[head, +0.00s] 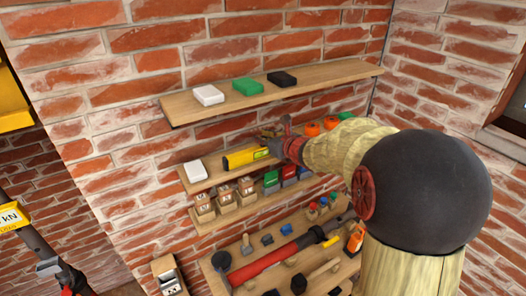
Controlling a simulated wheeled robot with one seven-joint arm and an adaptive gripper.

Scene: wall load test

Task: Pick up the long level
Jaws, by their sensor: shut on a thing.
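The long level is a yellow bar with a dark end (241,159) on the middle wall shelf (188,178) in the head view. Its right part is hidden behind my gripper and arm. My gripper (275,142) is at the level's right visible end and is shut on it. The fingertips are small and partly hidden in this view. I cannot tell whether the level touches the shelf or is just above it.
A white box (195,171) sits left of the level. The top shelf (330,77) holds white (208,95), green (247,86) and black (282,78) boxes. Orange rolls (312,129) are behind my arm. Bins (271,180) and a tool board (222,257) are below.

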